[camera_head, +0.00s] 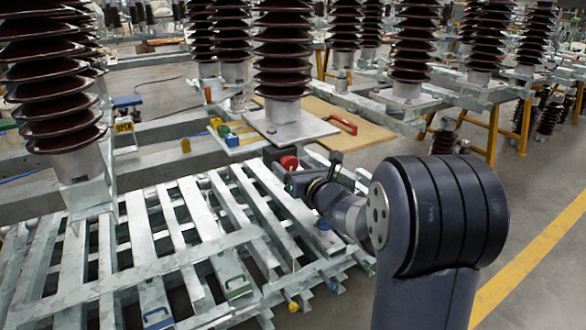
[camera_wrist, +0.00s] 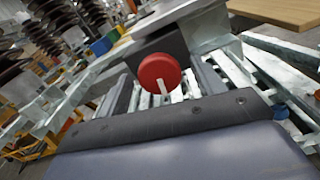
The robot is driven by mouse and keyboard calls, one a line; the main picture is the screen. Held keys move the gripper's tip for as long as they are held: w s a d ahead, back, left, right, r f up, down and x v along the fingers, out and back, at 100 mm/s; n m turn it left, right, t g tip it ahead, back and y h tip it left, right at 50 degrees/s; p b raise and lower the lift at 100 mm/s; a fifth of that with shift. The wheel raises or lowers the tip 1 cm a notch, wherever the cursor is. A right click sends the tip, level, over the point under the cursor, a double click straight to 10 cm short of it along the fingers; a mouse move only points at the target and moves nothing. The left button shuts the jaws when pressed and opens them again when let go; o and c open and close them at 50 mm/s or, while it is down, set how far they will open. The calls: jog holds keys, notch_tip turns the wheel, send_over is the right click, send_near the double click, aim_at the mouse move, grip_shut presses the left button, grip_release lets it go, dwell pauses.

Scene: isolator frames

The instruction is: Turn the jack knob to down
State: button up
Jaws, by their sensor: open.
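The red round jack knob (camera_head: 289,162) sits near the steel frame in the middle of the head view. In the wrist view the knob (camera_wrist: 158,71) shows its red face, with a white pointer mark toward the lower edge of the picture. It is mounted on a dark grey block (camera_wrist: 158,45). My gripper (camera_head: 296,181) is just below and right of the knob in the head view. In the wrist view my gripper (camera_wrist: 165,86) is open, with a finger to either side of the knob's lower part. I cannot tell whether they touch it.
Galvanized slatted frames (camera_head: 140,250) fill the floor at lower left. Tall brown insulators (camera_head: 282,50) stand on metal plates behind. A wooden board (camera_head: 350,135) carries a red handle (camera_head: 341,124). A yellow floor line (camera_head: 530,255) crosses the open floor at right.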

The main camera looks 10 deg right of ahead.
jog(key=shift+c, duration=0.6)
jog(key=c, duration=0.9)
jog(key=shift+o, duration=0.2)
